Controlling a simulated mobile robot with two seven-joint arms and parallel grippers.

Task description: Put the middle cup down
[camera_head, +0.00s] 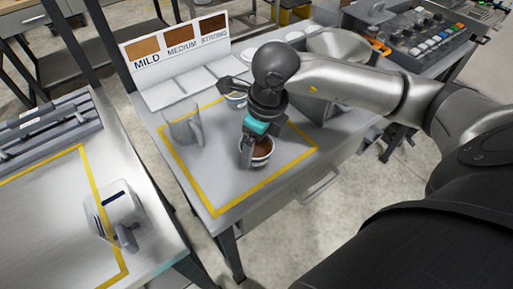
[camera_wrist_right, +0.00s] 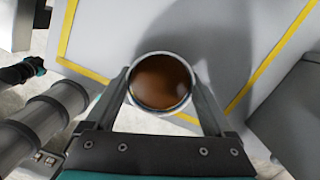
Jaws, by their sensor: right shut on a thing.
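My right gripper (camera_head: 256,150) is shut on a white-rimmed cup (camera_head: 262,154) with brown liquid in it. In the right wrist view the same cup (camera_wrist_right: 161,83) sits upright between the two fingers (camera_wrist_right: 162,105). It is over the yellow-bordered area of the grey table. I cannot tell whether its base touches the tabletop. Another small cup (camera_head: 236,99) stands behind, partly hidden by my right arm. My left gripper does not show in the head view; a dark and teal part at the left edge of the wrist view may be it.
A MILD, MEDIUM, STRONG sign (camera_head: 178,48) stands at the back. A clear pitcher (camera_head: 184,124) stands left of the held cup. The yellow border (camera_head: 252,191) runs along the table's front. A side table (camera_head: 60,215) at left holds a container (camera_head: 118,212).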

